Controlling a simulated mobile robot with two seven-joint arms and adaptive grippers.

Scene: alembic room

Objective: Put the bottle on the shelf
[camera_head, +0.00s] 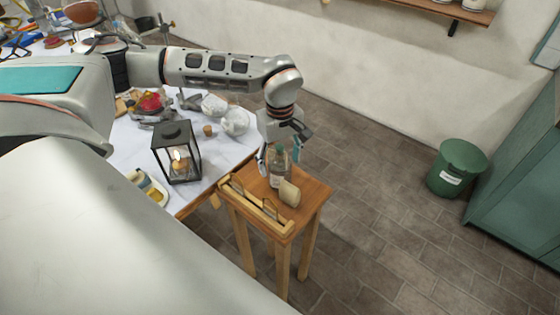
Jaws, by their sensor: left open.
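A clear bottle (279,170) with a pale label stands upright on a small wooden stool (312,190). My left gripper (281,155) is open, with its fingers at the bottle's upper part, one on each side. I cannot tell whether the fingers touch it. A wooden shelf (440,9) is on the wall at the top right, with some jars on it. My right gripper is not in view.
A tan block-like object (289,193) and a wooden rack (254,207) share the stool. A black lantern (176,153) and glassware (235,121) stand on the white-covered table. A green bin (457,168) is on the right; the floor between is clear.

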